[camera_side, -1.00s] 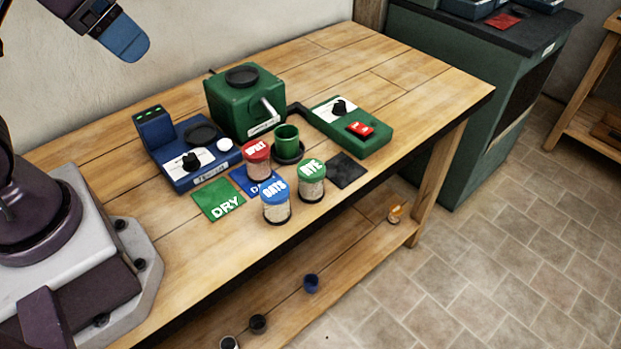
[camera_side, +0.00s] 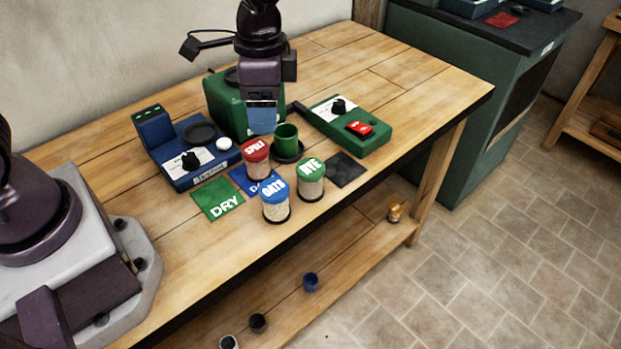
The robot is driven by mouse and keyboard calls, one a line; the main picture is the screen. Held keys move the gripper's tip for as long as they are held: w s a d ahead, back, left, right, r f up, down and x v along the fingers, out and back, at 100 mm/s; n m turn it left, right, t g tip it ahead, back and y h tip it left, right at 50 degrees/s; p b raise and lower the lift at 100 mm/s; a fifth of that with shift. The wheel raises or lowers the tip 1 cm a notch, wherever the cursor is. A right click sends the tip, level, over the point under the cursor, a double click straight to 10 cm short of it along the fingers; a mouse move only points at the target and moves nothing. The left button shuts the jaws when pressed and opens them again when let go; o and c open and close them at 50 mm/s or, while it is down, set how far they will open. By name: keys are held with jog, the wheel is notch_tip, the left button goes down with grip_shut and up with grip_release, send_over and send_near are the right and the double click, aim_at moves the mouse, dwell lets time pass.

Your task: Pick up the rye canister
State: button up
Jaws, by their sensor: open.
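The rye canister (camera_side: 311,180) is a clear jar with a green lid marked RYE. It stands upright on the wooden bench, right of the blue-lidded oats canister (camera_side: 275,202) and the red-lidded canister (camera_side: 257,160). My gripper (camera_side: 262,130) hangs above the bench in front of the green mill, up and to the left of the rye canister and apart from it. It points down and holds nothing that I can see. The gap between its fingers is hard to make out from this side.
A green cup (camera_side: 286,137) on a dark saucer stands close behind the canisters. The blue scale (camera_side: 190,155), green mill (camera_side: 222,105) and green switch box (camera_side: 365,140) stand around them. A green DRY card (camera_side: 217,199) and a black mat (camera_side: 346,170) lie flat. The bench's front edge is near.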

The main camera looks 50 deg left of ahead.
aim_at(311, 166)
jog(key=w+d+f+m, duration=0.1)
jog(key=w+m, duration=0.1)
jog(key=w+f+m, duration=0.2)
jog(key=w+d+f+m, duration=0.1)
jog(key=w+f+m, duration=0.1)
jog(key=shift+w+d+f, duration=0.25)
jog(key=shift+w+d, duration=0.05)
jog(key=shift+d, duration=0.05)
jog(key=shift+w+r+m, duration=0.1)
jog(key=shift+w+m, duration=0.05)
jog(key=shift+m, duration=0.75)
notch_tip(311, 166, down, 8)
jog(key=shift+r, duration=0.25)
jog(key=shift+s+d+f, duration=0.1)
jog(key=shift+f, duration=1.3)
jog(key=shift+s+d+f, duration=0.1)
jog(key=shift+f, duration=1.25)
